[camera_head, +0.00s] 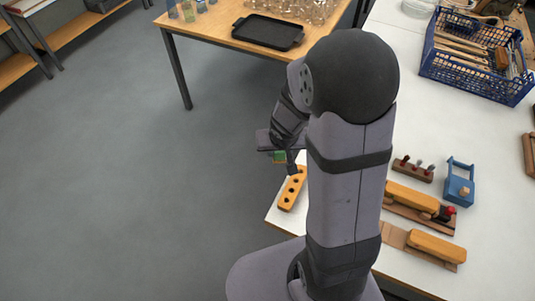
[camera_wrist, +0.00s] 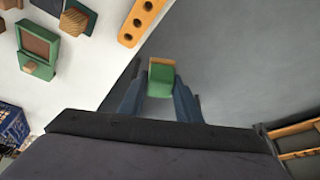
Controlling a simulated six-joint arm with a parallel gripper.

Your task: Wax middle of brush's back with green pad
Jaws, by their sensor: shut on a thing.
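My gripper (camera_wrist: 160,90) is shut on a green pad (camera_wrist: 161,79) with a wooden block on it, held off the table. In the head view the green pad (camera_head: 279,157) hangs below my gripper, near the table's left corner and close to an orange wooden block with dark holes (camera_head: 292,189). That block also shows at the top of the wrist view (camera_wrist: 141,20), apart from the pad. Two orange brush-like wooden blocks lie on boards right of my arm, an upper one (camera_head: 410,196) beside a red knob and a lower one (camera_head: 436,247). Their undersides are hidden.
A blue crate (camera_head: 474,72) is at the back. A green frame (camera_wrist: 39,43) shows in the wrist view. Open floor lies left.

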